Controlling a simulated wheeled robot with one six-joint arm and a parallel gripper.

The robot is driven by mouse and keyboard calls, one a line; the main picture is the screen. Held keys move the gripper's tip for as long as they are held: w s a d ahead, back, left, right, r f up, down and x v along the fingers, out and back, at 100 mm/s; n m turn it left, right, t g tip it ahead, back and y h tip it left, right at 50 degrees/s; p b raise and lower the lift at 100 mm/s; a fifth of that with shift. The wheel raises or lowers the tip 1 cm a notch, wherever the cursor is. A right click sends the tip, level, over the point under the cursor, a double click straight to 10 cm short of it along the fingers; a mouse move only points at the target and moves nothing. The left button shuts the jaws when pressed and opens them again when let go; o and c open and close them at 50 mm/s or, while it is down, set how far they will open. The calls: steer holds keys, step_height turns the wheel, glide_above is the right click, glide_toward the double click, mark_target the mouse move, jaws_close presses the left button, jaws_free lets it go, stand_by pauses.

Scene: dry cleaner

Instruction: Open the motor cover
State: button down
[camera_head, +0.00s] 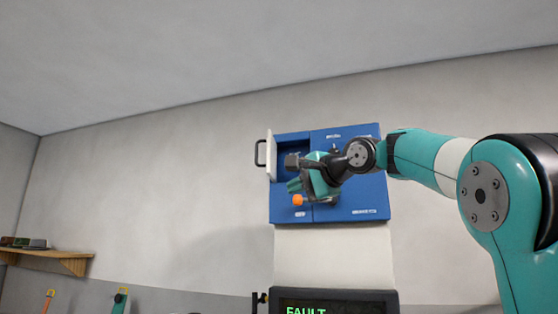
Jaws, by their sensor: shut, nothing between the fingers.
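A blue cabinet (352,200) is fixed to the wall right of the middle. At its upper left, a pale cover panel (271,158) with a black handle (259,153) stands swung outward to the left. It looks like the motor cover, and a dark blue recess (290,142) shows beside it. My gripper (294,185) is in front of the cabinet's left half, to the right of the panel and apart from the handle. My gripper and wrist hide part of the recess and the cabinet's middle.
An orange knob-like part (298,200) shows just below my fingers. A dark display (335,304) reading "FAULT" is below the cabinet. A wooden shelf (45,254) with small items is at far left. The wall between shelf and cabinet is bare.

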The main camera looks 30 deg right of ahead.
steer(key=s+d+r+m+t+h, duration=0.25)
steer(key=d+r, duration=0.25)
steer(key=r, duration=0.4)
steer(key=p, duration=0.5)
glide_toward(271, 164)
steer(key=w+d, duration=0.3)
steer(key=w, duration=0.1)
steer(key=shift+w+a+r+m+y, duration=0.15)
steer(key=shift+w+a+y, duration=0.1)
steer(key=shift+w+a, duration=0.25)
steer(key=shift+w+a+r+m+y, duration=0.1)
steer(key=shift+w+a+r+y, duration=0.1)
steer(key=shift+w+a, duration=0.3)
steer(key=shift+w+a+f+p, duration=0.1)
steer(key=shift+w+a+p, duration=0.2)
steer(key=shift+a, duration=0.1)
